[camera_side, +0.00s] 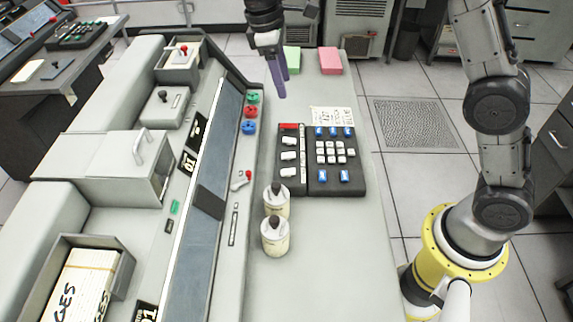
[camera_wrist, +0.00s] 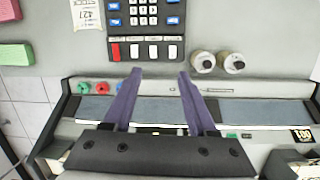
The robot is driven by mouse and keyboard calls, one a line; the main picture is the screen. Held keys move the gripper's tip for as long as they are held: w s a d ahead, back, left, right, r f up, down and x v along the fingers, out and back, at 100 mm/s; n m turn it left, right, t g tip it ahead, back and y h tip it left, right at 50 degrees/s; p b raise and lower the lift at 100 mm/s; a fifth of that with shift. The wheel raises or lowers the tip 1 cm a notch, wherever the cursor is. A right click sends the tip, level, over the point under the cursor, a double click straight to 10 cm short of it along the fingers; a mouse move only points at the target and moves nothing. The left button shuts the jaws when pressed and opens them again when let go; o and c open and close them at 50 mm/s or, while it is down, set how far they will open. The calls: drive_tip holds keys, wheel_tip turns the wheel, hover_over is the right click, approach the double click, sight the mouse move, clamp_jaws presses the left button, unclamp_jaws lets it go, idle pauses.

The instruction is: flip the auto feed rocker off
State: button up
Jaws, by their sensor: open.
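The dark control box (camera_side: 308,185) lies on the grey counter. Its column of rockers has a red one (camera_side: 288,127) at the far end and three white ones (camera_side: 288,156) below it. In the wrist view the red rocker (camera_wrist: 116,52) and white rockers (camera_wrist: 153,51) form a row with small labels above, too small to read. I cannot tell which is the auto feed rocker or how it is tilted. My gripper (camera_side: 281,87) has purple fingers and hangs above the counter, beyond the box. In the wrist view it (camera_wrist: 160,75) is open, empty and apart from the rockers.
Two cream bottles (camera_side: 275,235) stand just before the box. Red, green and blue knobs (camera_side: 250,112) lie to its left. Green (camera_side: 292,60) and pink (camera_side: 330,61) card stacks are at the far end. A paper note (camera_side: 333,117) touches the box. The near counter is clear.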

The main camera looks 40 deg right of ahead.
wheel_tip(320, 180, down, 7)
drive_tip(key=w+a+g, duration=0.1)
drive_tip(key=w+a, duration=0.1)
drive_tip(key=a, duration=0.1)
drive_tip(key=n+g+h, duration=0.1)
approach(290, 171)
drive_tip(key=x, duration=0.7)
drive_tip(key=shift+s+f, duration=0.1)
drive_tip(key=shift+f, duration=0.25)
clamp_jaws()
